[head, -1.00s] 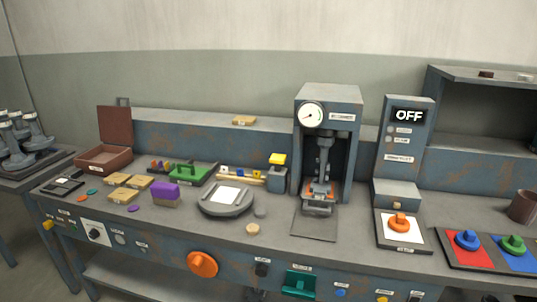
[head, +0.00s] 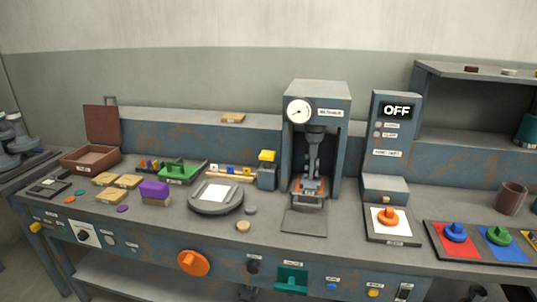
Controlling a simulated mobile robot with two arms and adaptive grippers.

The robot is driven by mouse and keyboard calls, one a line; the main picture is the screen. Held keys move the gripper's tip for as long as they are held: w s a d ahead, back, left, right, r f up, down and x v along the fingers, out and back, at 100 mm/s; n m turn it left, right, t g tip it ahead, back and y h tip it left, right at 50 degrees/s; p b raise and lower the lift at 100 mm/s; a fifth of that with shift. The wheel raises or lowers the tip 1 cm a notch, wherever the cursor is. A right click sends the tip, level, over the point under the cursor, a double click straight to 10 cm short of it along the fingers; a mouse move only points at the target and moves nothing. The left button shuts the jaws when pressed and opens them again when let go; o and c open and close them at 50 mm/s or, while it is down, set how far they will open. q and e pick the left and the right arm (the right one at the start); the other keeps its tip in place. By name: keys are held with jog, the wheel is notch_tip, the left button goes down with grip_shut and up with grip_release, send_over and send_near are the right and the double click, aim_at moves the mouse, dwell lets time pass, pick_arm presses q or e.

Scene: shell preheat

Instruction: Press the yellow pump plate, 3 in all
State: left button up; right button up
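The yellow pump plate (head: 267,155) sits on top of a small blue-grey pump box (head: 266,177) on the workbench, just left of the press. The plate looks raised above the box. Nothing touches it. Neither of my grippers can be made out in the head view.
A tall press (head: 316,150) with a round gauge stands right of the pump. A round grey plate (head: 215,199) lies in front of it. A control box (head: 391,140) reading OFF stands further right. Behind the pump runs a raised ledge (head: 180,125).

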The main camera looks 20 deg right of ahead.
grip_shut()
dwell(1.4)
